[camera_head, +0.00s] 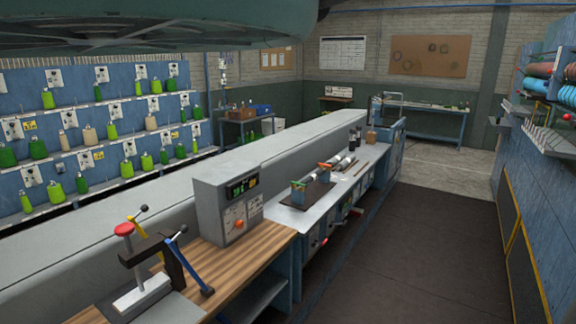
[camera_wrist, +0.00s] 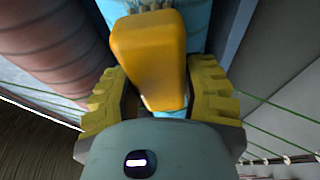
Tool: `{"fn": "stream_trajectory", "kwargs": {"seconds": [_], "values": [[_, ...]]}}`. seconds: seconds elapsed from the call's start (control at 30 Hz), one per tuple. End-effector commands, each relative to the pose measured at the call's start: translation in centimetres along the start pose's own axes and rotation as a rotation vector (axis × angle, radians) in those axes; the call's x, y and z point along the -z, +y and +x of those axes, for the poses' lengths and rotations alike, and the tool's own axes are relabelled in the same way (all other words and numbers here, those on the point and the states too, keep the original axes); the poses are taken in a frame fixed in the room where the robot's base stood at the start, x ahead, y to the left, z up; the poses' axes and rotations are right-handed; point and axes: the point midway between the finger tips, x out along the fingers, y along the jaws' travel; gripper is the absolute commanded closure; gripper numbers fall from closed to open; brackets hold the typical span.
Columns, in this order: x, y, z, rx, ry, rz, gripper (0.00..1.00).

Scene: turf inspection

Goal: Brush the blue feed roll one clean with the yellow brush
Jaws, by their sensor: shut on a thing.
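The yellow brush (camera_wrist: 150,48) is in my gripper (camera_wrist: 158,72) in the wrist view. The ridged yellow fingers are closed on either side of its block. A few pale bristles show at its far end, at the top edge of the picture. The blue feed roll (camera_wrist: 200,22) runs behind the brush at the top centre, partly hidden by it. I cannot tell whether the bristles touch the roll. My gripper does not show in the head view.
A ribbed reddish-brown roll (camera_wrist: 62,50) lies left of the blue one in the wrist view. Thin green strands run beside the gripper. In the head view, coloured rolls (camera_head: 541,70) sit on a rack at far right. The dark aisle floor (camera_head: 410,240) is clear.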

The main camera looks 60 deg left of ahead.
Motion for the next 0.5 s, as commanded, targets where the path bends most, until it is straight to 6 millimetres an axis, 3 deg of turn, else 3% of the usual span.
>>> {"fn": "stream_trajectory", "kwargs": {"seconds": [0.5], "values": [[3.0, -0.1, 1.1, 0.002, 0.002, -0.001, 0.94]]}}
